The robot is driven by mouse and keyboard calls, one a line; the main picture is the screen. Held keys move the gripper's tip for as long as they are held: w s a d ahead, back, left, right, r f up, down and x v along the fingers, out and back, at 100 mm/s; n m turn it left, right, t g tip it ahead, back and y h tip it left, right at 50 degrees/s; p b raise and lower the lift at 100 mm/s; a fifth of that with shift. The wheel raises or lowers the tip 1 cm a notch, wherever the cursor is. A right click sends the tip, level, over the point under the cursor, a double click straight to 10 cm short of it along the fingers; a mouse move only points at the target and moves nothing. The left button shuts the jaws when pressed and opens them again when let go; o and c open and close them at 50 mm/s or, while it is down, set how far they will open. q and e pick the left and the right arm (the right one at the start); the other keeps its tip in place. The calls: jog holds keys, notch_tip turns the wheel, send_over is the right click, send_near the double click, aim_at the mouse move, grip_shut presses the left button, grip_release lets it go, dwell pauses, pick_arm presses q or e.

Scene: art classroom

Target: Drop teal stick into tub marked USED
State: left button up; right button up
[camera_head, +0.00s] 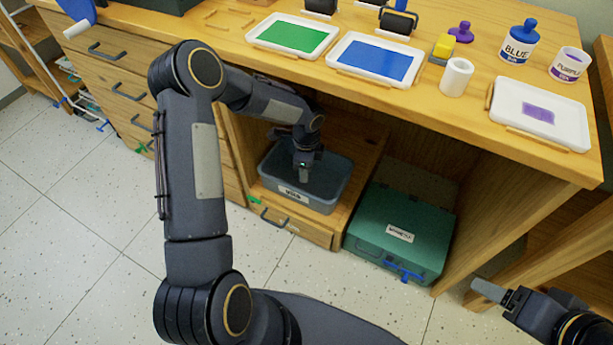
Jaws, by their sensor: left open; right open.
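The grey-blue tub (340,195) stands in the low open bay of the wooden cabinet, on a shelf above a small drawer. Its white front label (293,193) carries dark letters too small to read surely. My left gripper (304,176) points down into the tub, with its jaws open. I cannot make out the teal stick; the gripper and tub walls hide part of the tub's inside. My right gripper (488,290) is open at the lower right, well away from the tub, with nothing visible in it.
A green case (405,220) stands right of the tub. Above, the wooden counter (420,110) holds a green tray (293,35), a blue tray (375,60), a BLUE jar (519,45), a PURPLE jar (569,65) and a white cup (456,78). Speckled floor is clear in front.

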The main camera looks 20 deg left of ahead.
pick_arm(q)
jog(key=shift+r+p, duration=0.9)
jog(key=shift+r, duration=0.35)
jog(key=shift+r, duration=0.1)
